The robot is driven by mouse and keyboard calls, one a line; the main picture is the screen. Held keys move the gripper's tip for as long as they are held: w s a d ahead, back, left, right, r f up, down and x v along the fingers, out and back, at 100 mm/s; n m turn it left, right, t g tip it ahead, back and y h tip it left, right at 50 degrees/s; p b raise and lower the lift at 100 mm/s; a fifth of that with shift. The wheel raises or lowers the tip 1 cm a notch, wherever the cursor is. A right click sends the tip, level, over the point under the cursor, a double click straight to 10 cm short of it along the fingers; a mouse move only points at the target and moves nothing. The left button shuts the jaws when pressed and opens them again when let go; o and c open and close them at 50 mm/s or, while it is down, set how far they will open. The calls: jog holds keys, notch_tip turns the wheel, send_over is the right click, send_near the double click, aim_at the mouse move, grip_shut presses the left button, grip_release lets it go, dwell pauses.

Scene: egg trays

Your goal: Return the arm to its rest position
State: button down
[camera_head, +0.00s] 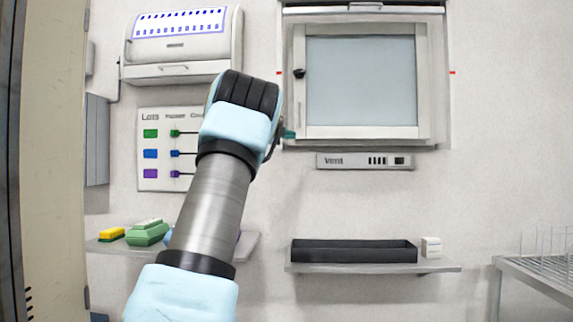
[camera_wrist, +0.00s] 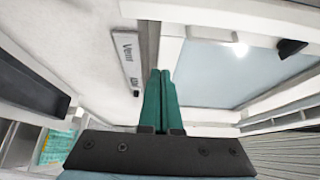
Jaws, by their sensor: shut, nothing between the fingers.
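My arm rises from the bottom of the head view, silver with light-blue covers, and bends at a black joint near the wall cabinet. Only a green tip of my gripper (camera_head: 289,134) shows there, at the lower left corner of the cabinet (camera_head: 438,80). In the wrist view the two green fingers of my gripper (camera_wrist: 161,75) lie side by side, closed together with nothing held. They point toward the cabinet's frame and the panel marked Vent (camera_wrist: 126,60). I cannot tell whether the fingertips touch the frame.
A shelf (camera_head: 373,268) carries a black tray (camera_head: 353,261) and a small white box (camera_head: 431,247). The left shelf (camera_head: 100,246) holds a green carton (camera_head: 148,233) and a yellow item (camera_head: 111,235), partly behind my arm. A wire rack (camera_head: 550,246) stands at right.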

jog(key=a+f+n+t+y+p, duration=0.3)
jog(key=a+n+y, duration=0.2)
jog(key=a+n, duration=0.4)
jog(key=s+a+f+n+g+y+p, duration=0.25)
jog(key=s+f+n, duration=0.2)
jog(key=f, duration=0.25)
jog(key=s+a+f+n+g+y+p, duration=0.1)
jog(key=s+a+f+n+g+y, duration=0.1)
jog(key=s+a+f+n+y, duration=0.25)
jog(key=s+d+f+n+g+p, duration=0.1)
jog(key=s+f, duration=0.5)
jog(key=s, duration=0.6)
jog(key=s+d+f+n+g+p, duration=0.1)
jog(key=s+f+n+g, duration=0.2)
jog(key=s, duration=1)
jog(key=s+d+f+n+g+p, duration=0.1)
jog(key=s+f+n+g+p, duration=0.1)
jog(key=s+f+g, duration=0.5)
jog(key=s+f, duration=0.3)
jog(key=s, duration=0.2)
jog(key=shift+s+d+f+n+h, duration=0.2)
jog(key=shift+d+f+n+h, duration=0.1)
jog(key=shift+h, duration=0.1)
jog(key=shift+a, duration=0.1)
